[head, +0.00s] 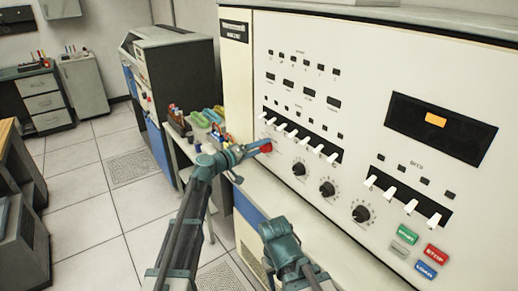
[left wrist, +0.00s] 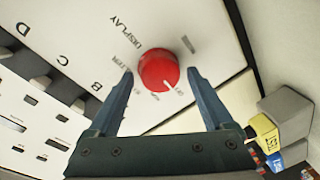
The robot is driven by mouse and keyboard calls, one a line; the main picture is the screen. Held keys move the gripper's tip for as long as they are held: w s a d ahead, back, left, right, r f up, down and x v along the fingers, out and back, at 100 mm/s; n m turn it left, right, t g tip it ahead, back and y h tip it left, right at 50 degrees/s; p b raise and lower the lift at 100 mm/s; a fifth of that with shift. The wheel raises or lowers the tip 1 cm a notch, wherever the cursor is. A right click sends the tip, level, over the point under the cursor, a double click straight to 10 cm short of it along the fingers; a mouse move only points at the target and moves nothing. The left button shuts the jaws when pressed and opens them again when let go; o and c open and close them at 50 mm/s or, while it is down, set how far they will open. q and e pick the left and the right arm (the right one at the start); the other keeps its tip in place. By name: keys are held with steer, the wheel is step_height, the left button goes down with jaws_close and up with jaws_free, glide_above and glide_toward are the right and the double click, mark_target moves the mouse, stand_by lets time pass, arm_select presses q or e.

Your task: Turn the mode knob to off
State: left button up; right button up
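The red round knob (left wrist: 158,70) is on the white panel face, between my left gripper's fingers in the left wrist view. My left gripper (left wrist: 160,72) is open, with a fingertip on each side of the knob and a visible gap to each. In the head view my left gripper (head: 254,148) reaches the panel. My right gripper's fingers do not show.
Black dials (head: 327,188) run along the panel to the right of the red knob. White toggle switches (head: 300,138) sit above them. Green, red and blue buttons (head: 436,254) are at lower right. A small table (head: 186,150) with coloured items stands behind my left arm.

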arm_select(q)
steer(key=shift+o, duration=0.2)
steer(key=p+v, duration=0.1)
steer(key=v, duration=1.3)
steer(key=shift+w, duration=0.1)
steer(key=s+d+f+m+g+y, duration=0.25)
steer(key=s+f+g+y, duration=0.4)
steer(key=s+f, duration=0.8)
steer(key=s+a+f+g+y, duration=0.4)
steer(key=s+a+f+y, duration=0.25)
steer(key=s+a, duration=0.35)
steer(key=s+d+m+y, duration=0.1)
steer(key=s+d+m, duration=0.2)
steer(key=d, duration=0.9)
steer(key=s+r+g, duration=0.1)
steer(key=s, duration=0.1)
steer(key=shift+s, duration=0.4)
